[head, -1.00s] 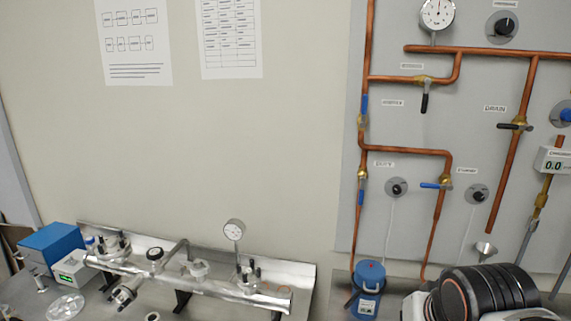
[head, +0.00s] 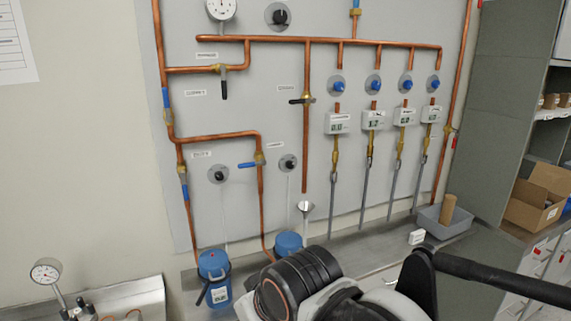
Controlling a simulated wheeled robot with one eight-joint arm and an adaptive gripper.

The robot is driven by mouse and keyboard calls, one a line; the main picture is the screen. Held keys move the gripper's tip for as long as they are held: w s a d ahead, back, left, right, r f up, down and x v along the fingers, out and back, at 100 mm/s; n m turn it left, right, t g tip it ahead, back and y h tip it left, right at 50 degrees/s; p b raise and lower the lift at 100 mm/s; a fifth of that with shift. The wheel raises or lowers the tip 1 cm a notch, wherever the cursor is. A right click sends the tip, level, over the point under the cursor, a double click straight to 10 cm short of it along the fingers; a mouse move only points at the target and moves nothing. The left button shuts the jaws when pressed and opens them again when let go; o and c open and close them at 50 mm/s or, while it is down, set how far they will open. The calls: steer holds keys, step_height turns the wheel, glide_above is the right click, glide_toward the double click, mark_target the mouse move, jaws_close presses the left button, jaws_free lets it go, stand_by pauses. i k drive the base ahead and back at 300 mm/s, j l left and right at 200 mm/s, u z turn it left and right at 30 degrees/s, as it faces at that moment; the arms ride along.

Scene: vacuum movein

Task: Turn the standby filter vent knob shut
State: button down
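Two small round vent knobs with dark centres sit on grey discs on the wall panel: a left knob (head: 218,174) and a right knob (head: 288,163). Thin pale lines run down from them toward a left blue filter canister (head: 214,279) and a right blue canister (head: 287,243). The small label by the left knob seems to read "DUTY"; the label by the right one is too small to read surely, so the right knob appears to be the standby one. Its exact setting is hard to tell. Parts of my arm show at the bottom; my gripper does not show.
Copper pipes with valves, including a blue lever (head: 246,165) left of the right knob, cover the panel (head: 225,110). Several blue knobs and white readouts stand to the right. A grey bin (head: 437,222) and a cardboard box (head: 537,196) are further right. My arm covers part of the bench.

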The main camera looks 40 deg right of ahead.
mark_target(289, 164)
steer(key=z, duration=0.8)
steer(key=k+j+z, duration=0.1)
steer(key=j+z, duration=0.15)
